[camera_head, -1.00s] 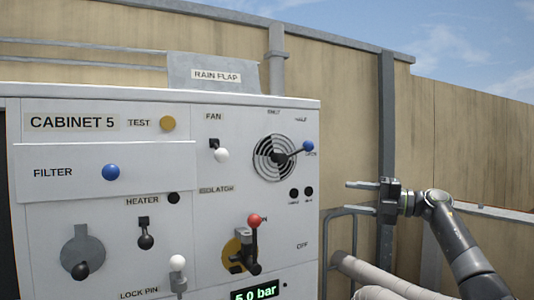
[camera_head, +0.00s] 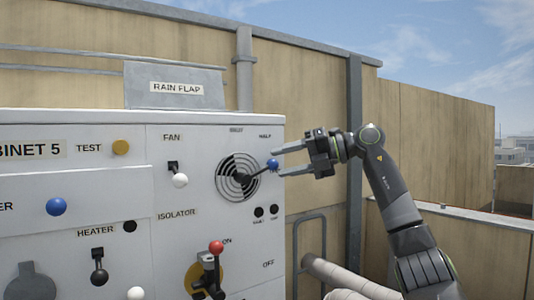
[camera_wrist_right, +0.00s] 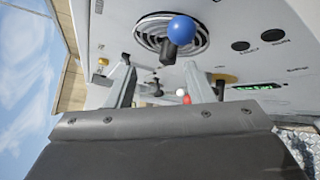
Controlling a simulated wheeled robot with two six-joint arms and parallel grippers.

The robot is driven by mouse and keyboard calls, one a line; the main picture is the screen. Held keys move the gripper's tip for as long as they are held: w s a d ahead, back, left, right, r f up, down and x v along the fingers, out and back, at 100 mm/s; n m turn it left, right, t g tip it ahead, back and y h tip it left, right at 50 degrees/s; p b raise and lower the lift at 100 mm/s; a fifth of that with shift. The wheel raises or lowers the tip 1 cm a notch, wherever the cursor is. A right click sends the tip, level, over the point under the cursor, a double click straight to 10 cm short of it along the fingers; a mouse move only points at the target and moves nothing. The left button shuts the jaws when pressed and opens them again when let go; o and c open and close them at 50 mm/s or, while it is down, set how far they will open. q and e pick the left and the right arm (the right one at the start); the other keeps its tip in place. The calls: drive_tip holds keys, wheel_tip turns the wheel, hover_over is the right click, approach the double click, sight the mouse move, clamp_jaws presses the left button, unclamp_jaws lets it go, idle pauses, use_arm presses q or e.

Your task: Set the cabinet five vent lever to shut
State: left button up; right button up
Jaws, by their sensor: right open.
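The vent on cabinet 5 is a round dark grille (camera_head: 237,178) with a lever ending in a blue ball knob (camera_head: 273,164). The lever points right and slightly up, toward the side where OPEN was printed; the HALF label is above right and a blurred label is at the top. My right gripper (camera_head: 280,162) is open, its fingertips at the knob from the right. In the right wrist view the blue knob (camera_wrist_right: 182,30) shows just beyond the fingertips, roughly toward the right finger; contact cannot be told. My left gripper is not in view.
The red-knobbed isolator (camera_head: 216,247) sits below the vent, and the white-knobbed fan switch (camera_head: 180,181) is to its left. Two small dark buttons (camera_head: 266,211) are below right. A grey post (camera_head: 354,150) and pale pipes (camera_head: 335,275) stand right of the cabinet.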

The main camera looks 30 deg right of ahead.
sight(257, 167)
drive_tip(key=p+x, duration=0.2)
drive_tip(key=x, duration=0.5)
drive_tip(key=shift+w+p, duration=0.25)
drive_tip(key=shift+p, duration=0.05)
drive_tip(key=shift+a, duration=0.1)
drive_tip(key=shift+s, duration=0.1)
drive_tip(key=shift+c, duration=0.5)
